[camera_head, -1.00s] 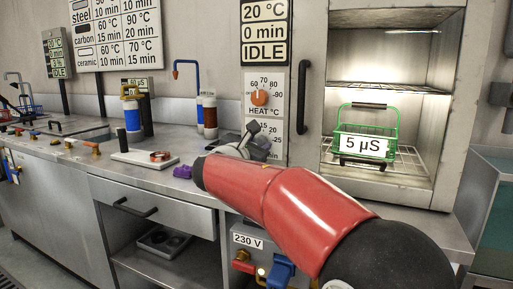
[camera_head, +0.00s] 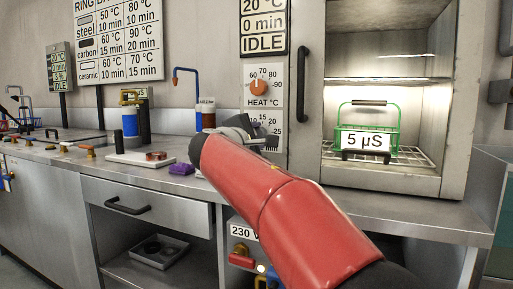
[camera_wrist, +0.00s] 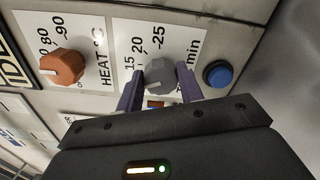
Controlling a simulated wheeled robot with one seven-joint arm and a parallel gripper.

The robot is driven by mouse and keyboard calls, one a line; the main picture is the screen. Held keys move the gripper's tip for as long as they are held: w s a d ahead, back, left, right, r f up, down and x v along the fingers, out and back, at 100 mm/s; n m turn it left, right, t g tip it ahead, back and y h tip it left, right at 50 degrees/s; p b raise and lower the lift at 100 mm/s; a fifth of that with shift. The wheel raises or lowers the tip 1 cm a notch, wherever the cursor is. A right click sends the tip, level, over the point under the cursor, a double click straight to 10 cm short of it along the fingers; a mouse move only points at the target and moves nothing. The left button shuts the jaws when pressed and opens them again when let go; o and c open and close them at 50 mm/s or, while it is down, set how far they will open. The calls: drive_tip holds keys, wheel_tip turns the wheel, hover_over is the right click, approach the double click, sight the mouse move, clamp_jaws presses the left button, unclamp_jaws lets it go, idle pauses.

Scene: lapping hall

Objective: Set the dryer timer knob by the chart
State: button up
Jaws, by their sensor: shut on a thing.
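My gripper (camera_wrist: 160,80) is shut on the grey timer knob (camera_wrist: 159,73), with one purple finger on each side in the wrist view. The dial around it shows 15, 20 and 25 min; the knob's exact setting cannot be read. In the head view my gripper (camera_head: 247,131) covers this knob. The orange heat knob (camera_head: 258,87) is above it and also shows in the wrist view (camera_wrist: 63,67). The display (camera_head: 264,25) reads 20 °C, 0 min, IDLE. The wall chart (camera_head: 118,40) lists temperatures and minutes for steel, carbon and ceramic.
A blue button (camera_wrist: 217,74) is beside the timer dial. The open dryer chamber (camera_head: 385,95) holds a green basket (camera_head: 368,123) labelled 5 µS. A dark vertical handle (camera_head: 302,85) stands beside the panel.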

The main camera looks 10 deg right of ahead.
drive_tip(key=m+b, duration=0.1)
drive_tip(key=m, duration=0.1)
drive_tip(key=m+b, duration=0.2)
drive_tip(key=shift+f+m, duration=0.2)
drive_tip(key=shift+m, duration=0.1)
idle(0.5)
drive_tip(key=o, duration=1)
drive_tip(key=v, duration=0.7)
drive_tip(key=shift+s+a+b, duration=0.25)
drive_tip(key=shift+s+b, duration=0.05)
drive_tip(key=shift+b, duration=0.05)
